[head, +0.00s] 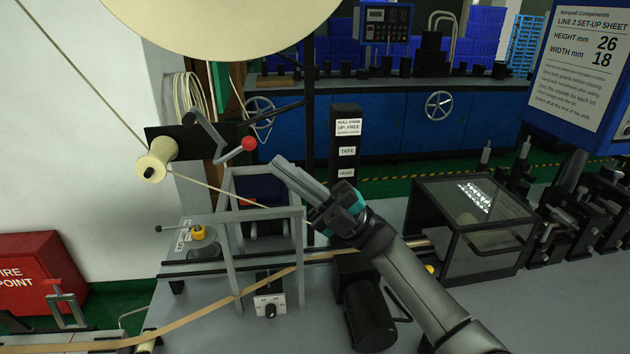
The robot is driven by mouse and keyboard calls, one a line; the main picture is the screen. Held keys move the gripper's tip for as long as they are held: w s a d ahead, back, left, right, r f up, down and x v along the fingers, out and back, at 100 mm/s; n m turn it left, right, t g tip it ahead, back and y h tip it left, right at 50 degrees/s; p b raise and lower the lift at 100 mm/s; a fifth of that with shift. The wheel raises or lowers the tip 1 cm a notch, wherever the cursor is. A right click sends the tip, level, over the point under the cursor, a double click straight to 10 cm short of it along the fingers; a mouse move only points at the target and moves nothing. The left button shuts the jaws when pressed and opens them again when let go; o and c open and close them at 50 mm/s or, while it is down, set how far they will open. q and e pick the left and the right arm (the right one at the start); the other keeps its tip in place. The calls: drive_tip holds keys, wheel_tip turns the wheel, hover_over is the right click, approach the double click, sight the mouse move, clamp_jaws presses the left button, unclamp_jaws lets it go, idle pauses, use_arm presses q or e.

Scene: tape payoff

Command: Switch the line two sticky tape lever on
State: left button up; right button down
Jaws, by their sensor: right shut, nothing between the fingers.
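A lever with a red ball knob (249,143) and a grey bent arm is mounted by the pale tape roller (157,161), left of centre. A small plate with a black switch knob (271,310) sits low on the grey frame (236,240). A black post (346,190) carries labels, one reading "TAPE" (347,151); I see no lever on its visible part. My right gripper (279,162) is shut and empty, its fingertips just right of and below the red ball, apart from it in the picture. My right forearm hides the post's lower part. My left gripper is not in view.
A tan band (220,304) runs through the frame. A clear-topped guard box (474,210) and a black motor (368,318) stand right. A large pale roll (215,22) hangs above. A set-up sheet (585,70) shows top right. A red fire-point box (40,275) stands left.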

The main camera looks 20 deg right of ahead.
drive_tip(key=shift+p+x, duration=0.3)
drive_tip(key=shift+x, duration=1.15)
drive_tip(key=shift+r+h+p, duration=0.3)
drive_tip(key=shift+p, duration=0.25)
drive_tip(key=r+h+p, duration=0.1)
drive_tip(key=h+p, duration=0.1)
drive_tip(key=p, duration=0.1)
drive_tip(key=a+r+g+h+p, duration=0.1)
drive_tip(key=r+h+p, duration=0.1)
drive_tip(key=p, duration=0.2)
drive_tip(key=a+r+g+h+p, duration=0.1)
drive_tip(key=r+h+p, duration=0.1)
drive_tip(key=h+p, duration=0.1)
drive_tip(key=shift+w+a+r+p, duration=0.2)
drive_tip(key=shift+w+p, duration=0.15)
drive_tip(key=shift+p, duration=0.4)
drive_tip(key=shift+w+a+r, duration=0.15)
drive_tip(key=shift+a+r, duration=0.25)
drive_tip(key=shift+a, duration=0.2)
